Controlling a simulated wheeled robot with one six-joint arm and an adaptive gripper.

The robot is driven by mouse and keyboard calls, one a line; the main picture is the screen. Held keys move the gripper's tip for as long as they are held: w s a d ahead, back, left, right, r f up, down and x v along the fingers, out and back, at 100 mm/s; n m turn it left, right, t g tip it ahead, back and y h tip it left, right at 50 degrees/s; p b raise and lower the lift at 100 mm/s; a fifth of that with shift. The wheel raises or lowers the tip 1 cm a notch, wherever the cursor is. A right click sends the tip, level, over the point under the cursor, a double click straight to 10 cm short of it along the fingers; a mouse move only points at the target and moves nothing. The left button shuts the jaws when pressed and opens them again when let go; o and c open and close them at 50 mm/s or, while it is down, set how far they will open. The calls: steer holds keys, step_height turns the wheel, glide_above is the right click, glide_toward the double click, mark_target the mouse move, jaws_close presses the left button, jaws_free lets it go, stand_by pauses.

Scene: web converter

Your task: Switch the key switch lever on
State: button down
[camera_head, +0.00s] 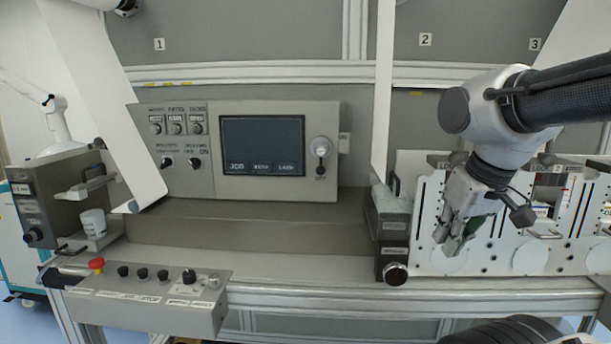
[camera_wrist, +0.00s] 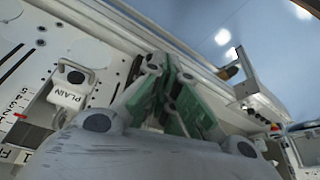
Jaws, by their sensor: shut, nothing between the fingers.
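No part is clearly readable as the key switch lever. A round pale switch (camera_head: 320,150) with a black knob below it sits right of the screen on the control panel. Two black rotary knobs (camera_head: 195,163) sit left of the screen. Another black knob (camera_head: 189,277) stands on the front button box. My gripper (camera_head: 456,246) is at the right, in front of the white slotted plate, well away from these controls. It is shut and empty, pointing down. In the wrist view its green-padded fingers (camera_wrist: 162,68) meet, and no switch is recognisable there.
The front button box (camera_head: 145,303) carries a red emergency button (camera_head: 96,264) and several black buttons. The screen (camera_head: 262,146) is lit. A dark block (camera_head: 392,235) stands between panel and white plate (camera_head: 490,255). A white cup (camera_head: 94,223) is at left. The grey ledge is clear.

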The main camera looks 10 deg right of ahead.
steer(key=w+a+n+t+y, duration=0.1)
steer(key=w+a+n+t, duration=0.3)
steer(key=w+n, duration=0.3)
steer(key=w+a+n+t+y, duration=0.1)
steer(key=w+a+n+t, duration=0.3)
steer(key=w, duration=1.1)
steer(key=w+a+n+t+y, duration=0.1)
steer(key=w+a+n+t, duration=0.3)
steer(key=w+a+n, duration=0.4)
steer(key=shift+w+n, duration=1.45)
steer(key=shift+n, duration=0.25)
